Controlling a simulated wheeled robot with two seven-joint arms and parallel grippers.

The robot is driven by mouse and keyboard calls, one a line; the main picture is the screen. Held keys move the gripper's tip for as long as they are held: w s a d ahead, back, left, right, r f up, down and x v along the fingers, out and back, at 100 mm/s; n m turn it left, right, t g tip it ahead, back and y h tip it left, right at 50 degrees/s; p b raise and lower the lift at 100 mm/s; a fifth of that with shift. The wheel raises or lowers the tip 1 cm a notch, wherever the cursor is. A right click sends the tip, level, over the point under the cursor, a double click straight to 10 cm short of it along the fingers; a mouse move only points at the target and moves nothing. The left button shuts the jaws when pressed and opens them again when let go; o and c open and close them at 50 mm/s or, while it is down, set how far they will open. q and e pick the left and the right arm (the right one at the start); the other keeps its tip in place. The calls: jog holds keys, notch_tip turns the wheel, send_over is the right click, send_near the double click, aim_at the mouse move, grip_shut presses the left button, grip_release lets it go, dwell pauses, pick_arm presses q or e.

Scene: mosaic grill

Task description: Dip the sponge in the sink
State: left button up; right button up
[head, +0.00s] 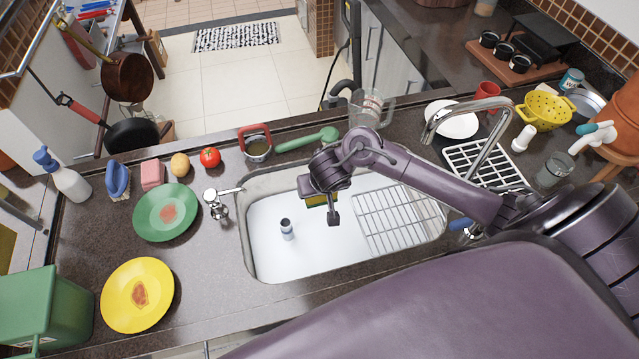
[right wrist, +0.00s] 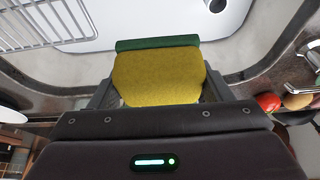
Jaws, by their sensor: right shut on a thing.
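The sponge (right wrist: 160,78), yellow with a green scouring side, is held between the fingers of my right gripper (head: 325,207). In the right wrist view the gripper (right wrist: 158,92) is shut on it, with one finger on each side. In the head view the sponge (head: 316,201) is small and partly hidden by the gripper. The gripper is over the sink (head: 262,262), a white basin with a steel rim; its exact height above the bottom cannot be told. My left gripper is not in view.
A wire rack (head: 395,220) covers the basin's right part. A small grey cylinder (head: 287,229) stands in the left part. A faucet (head: 468,130) arches at the right; a smaller tap (head: 218,203) is at the left rim. Plates (head: 138,294) lie further left.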

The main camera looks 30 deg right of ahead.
notch_tip(320, 180, down, 22)
jog(key=b, duration=1.4)
jog(key=shift+r+b, duration=0.15)
jog(key=shift+b, duration=0.2)
jog(key=shift+r, duration=0.1)
dwell(0.6)
jog(key=shift+r+p, duration=8.65)
jog(key=shift+r, duration=1.05)
